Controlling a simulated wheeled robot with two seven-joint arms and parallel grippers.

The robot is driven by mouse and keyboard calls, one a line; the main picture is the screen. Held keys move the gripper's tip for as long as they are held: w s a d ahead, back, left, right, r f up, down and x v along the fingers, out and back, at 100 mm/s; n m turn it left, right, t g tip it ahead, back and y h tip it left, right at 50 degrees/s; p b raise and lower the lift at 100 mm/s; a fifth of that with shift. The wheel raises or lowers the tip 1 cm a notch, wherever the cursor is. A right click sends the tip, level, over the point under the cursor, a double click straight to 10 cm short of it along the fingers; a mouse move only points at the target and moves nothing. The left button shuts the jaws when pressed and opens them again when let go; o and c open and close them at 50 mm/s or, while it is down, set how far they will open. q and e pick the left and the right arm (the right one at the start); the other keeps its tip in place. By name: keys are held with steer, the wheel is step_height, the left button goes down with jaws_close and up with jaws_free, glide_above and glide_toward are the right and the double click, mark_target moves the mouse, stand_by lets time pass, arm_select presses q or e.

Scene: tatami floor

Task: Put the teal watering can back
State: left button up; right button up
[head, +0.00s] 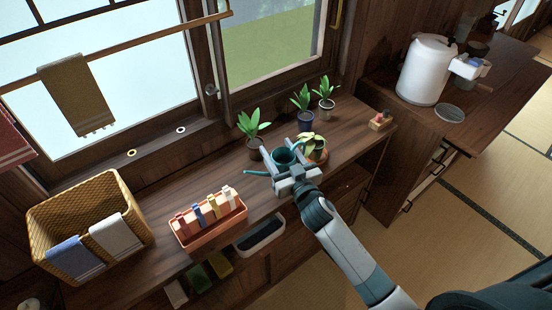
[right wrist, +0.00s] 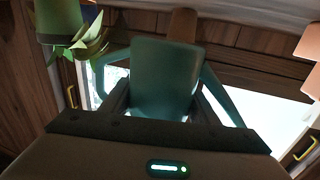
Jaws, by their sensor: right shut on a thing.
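The teal watering can (head: 284,156) is at the front of the wooden counter, among the potted plants, with its spout pointing left. My right gripper (head: 290,168) is around its body and shut on it. My left gripper is not in view.
A plant in a terracotta pot (head: 314,150) stands just right of the can. Three more plants, one dark-potted (head: 254,140), stand behind. A planter box of packets (head: 208,219) and a wicker basket (head: 92,228) are left. A wooden block (head: 380,121) is at the right end.

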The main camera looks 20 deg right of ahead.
mark_target(276, 160)
steer(key=shift+w+a+f, duration=0.2)
steer(key=shift+w+a, duration=0.05)
steer(key=shift+w, duration=0.1)
steer(key=shift+f, duration=2)
steer(key=shift+f, duration=0.15)
steer(key=o, duration=1.2)
